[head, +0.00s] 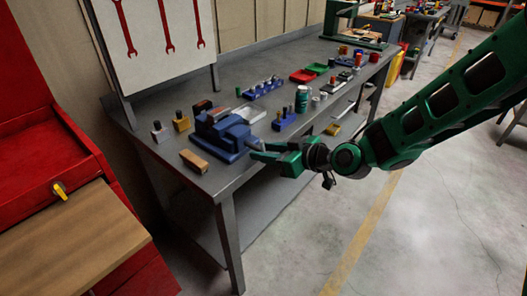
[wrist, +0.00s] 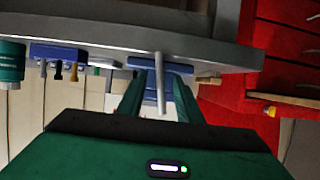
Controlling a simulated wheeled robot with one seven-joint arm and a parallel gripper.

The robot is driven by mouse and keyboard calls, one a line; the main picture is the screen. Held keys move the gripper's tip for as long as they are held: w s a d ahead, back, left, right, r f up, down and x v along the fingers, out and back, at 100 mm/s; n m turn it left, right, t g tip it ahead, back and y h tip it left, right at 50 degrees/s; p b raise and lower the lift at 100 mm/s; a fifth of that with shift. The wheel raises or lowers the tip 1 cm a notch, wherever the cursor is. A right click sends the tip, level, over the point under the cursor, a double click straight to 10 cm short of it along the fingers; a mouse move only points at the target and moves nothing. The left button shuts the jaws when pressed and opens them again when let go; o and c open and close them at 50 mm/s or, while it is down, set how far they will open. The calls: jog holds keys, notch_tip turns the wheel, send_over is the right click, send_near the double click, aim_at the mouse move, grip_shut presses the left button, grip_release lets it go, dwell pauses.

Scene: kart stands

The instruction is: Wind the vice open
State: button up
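The blue vice (head: 222,135) stands at the near front corner of the grey workbench. In the wrist view its blue body (wrist: 150,66) shows behind a pale grey handle bar (wrist: 161,82), which looks upright in that picture. My green gripper (head: 262,152) is at the vice's front, just off the bench edge. In the wrist view its fingers (wrist: 158,98) stand apart, one on each side of the bar, with visible gaps. Whether either finger touches the bar cannot be told. In the head view the fingers partly hide the handle.
A wooden block (head: 194,161) lies beside the vice. A blue holder (head: 284,121) and a green can (head: 301,99) stand farther along the bench (head: 240,178). A red cabinet (head: 40,150) stands at left. The floor right of the bench is open.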

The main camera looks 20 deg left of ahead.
jog(key=shift+x, duration=0.8)
jog(key=shift+d, duration=0.1)
jog(key=shift+c, duration=0.5)
grip_shut()
